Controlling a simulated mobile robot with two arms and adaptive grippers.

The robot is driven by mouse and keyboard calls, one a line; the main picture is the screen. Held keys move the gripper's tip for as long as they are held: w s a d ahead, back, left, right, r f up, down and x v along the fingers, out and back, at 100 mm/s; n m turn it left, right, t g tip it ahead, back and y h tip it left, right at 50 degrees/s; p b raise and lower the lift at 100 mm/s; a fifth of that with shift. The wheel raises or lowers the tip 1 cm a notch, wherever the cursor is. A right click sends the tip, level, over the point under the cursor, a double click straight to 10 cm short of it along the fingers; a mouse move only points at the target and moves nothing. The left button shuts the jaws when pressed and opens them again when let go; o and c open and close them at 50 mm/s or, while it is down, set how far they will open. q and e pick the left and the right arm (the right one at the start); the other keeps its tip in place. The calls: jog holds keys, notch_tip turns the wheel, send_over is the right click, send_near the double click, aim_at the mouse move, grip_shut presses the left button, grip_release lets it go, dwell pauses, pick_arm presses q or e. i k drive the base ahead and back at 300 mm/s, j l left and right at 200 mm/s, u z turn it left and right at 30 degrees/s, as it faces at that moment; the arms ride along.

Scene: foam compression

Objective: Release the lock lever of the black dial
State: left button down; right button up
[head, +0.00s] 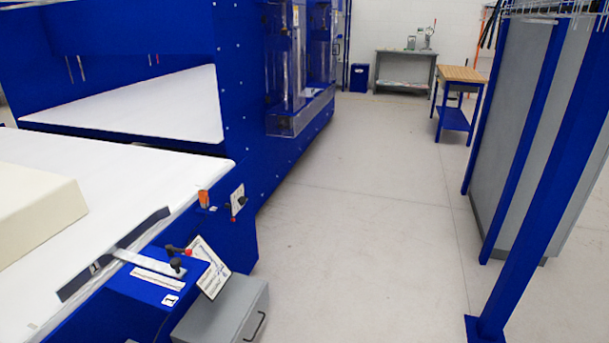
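A small black knob (176,265) stands on the blue box at the side of the white conveyor bed. A red lever with a black end (178,250) sits just behind it; whether these are the dial and its lock lever I cannot tell. A white plate with a small dark round part (238,199) is on the machine's blue side panel, with a small red-and-black lever (230,210) below it. The lever positions are too small to read. Neither of my grippers shows.
A cream foam block (35,213) lies on the white bed (110,175) at left. A tilted printed sign (210,268) and grey drawer cabinet (225,310) stand beside the blue box. The floor (365,230) is clear up to the blue-framed rack (545,150) at right.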

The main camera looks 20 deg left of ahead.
aim_at(227, 206)
jog(key=i+u, duration=0.15)
jog(key=i, duration=0.3)
jog(key=i+l+u, duration=0.15)
jog(key=i, duration=0.3)
jog(key=i+l+u, duration=0.15)
jog(key=i, duration=0.3)
jog(key=i+l+u, duration=0.1)
jog(key=i, duration=0.35)
jog(key=i+l+u, duration=0.15)
jog(key=i+l, duration=0.15)
jog(key=i, duration=0.1)
